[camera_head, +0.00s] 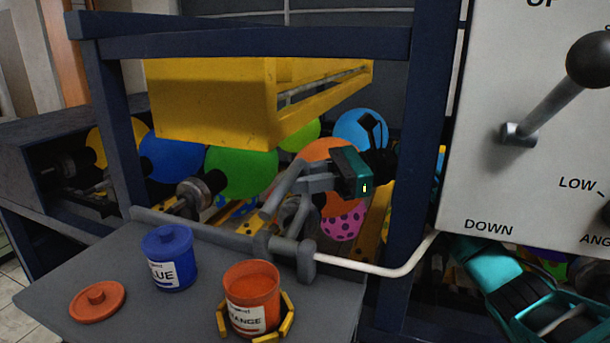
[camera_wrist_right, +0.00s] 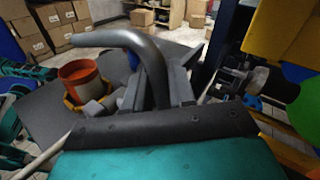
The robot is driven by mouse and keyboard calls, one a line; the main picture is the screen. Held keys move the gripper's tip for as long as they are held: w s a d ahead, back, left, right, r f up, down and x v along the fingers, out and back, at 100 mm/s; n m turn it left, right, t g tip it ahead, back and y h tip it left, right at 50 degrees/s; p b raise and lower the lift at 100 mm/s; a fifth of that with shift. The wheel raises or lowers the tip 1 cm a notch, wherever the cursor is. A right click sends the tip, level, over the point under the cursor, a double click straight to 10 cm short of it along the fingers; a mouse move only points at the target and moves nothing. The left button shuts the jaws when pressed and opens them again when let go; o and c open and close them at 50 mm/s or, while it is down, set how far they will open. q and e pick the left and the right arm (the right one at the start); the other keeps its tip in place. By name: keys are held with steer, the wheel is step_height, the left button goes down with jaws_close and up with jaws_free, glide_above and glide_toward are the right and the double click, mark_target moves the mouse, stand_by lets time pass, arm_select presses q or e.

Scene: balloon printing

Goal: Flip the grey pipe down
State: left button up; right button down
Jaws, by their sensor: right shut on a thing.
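The grey pipe (camera_head: 273,208) stands raised at the back edge of the grey table, above its bracket beside the orange pot. My right gripper (camera_head: 308,178) reaches in from behind the blue post and is shut on the pipe's upper part. In the right wrist view the pipe (camera_wrist_right: 125,38) shows as a dark curved tube in front of my right gripper (camera_wrist_right: 160,90). The fingers hide part of the pipe. My left gripper is in neither view.
A blue pot (camera_head: 168,258), an orange pot (camera_head: 252,295) in a yellow holder and an orange lid (camera_head: 97,301) are on the table (camera_head: 195,315). A yellow beam (camera_head: 215,100) hangs above balloons. A blue post (camera_head: 418,150) and a lever panel (camera_head: 480,180) stand right.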

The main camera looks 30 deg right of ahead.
steer(key=c, duration=1.1)
jaws_free()
steer(key=shift+o, duration=0.2)
steer(key=shift+d, duration=0.1)
steer(key=v, duration=1.1)
steer(key=shift+d+b, duration=0.3)
steer(key=shift+d, duration=0.15)
steer(key=shift+s+r, duration=0.1)
steer(key=shift+s, duration=0.05)
